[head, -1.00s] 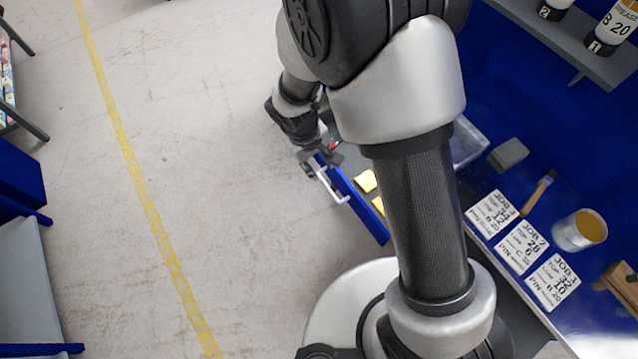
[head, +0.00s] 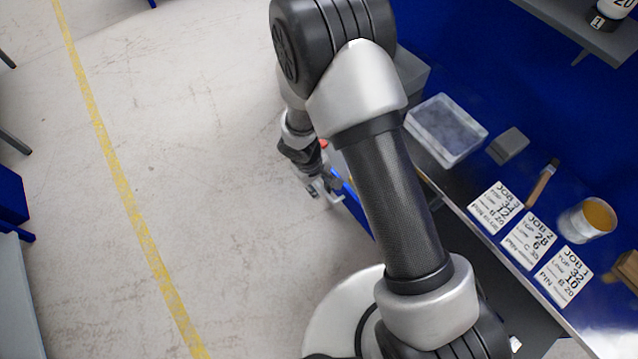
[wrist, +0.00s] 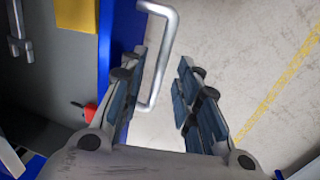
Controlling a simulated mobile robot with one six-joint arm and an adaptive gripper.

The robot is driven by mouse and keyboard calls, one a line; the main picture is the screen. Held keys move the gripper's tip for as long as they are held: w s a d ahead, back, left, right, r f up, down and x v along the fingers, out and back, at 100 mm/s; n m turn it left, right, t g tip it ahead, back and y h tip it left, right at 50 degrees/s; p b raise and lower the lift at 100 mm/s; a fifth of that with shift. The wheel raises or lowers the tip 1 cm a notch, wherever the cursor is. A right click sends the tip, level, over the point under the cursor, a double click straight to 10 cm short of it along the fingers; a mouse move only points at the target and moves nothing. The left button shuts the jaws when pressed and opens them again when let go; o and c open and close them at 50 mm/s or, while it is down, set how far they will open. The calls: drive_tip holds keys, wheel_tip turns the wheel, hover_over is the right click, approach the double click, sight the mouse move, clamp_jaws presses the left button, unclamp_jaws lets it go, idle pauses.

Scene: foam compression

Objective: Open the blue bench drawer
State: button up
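The blue bench drawer (wrist: 118,28) stands out from the bench, with yellow contents (wrist: 77,14) showing behind its front in the wrist view. Its silver bar handle (wrist: 162,62) shows between the fingers of my gripper (wrist: 160,57) in the wrist view. The fingers are apart, with a gap on the right side of the bar; I cannot tell if the left finger touches it. In the head view, my gripper (head: 322,188) is at the drawer front (head: 352,203), and my arm hides most of the drawer.
The bench top holds a clear bin (head: 446,130), a grey block (head: 507,146), a brush (head: 542,183), job cards (head: 528,240) and a tin (head: 587,220). Open floor (head: 210,200) with a yellow line (head: 115,170) lies to the left.

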drive_tip(key=shift+c, duration=0.6)
clamp_jaws()
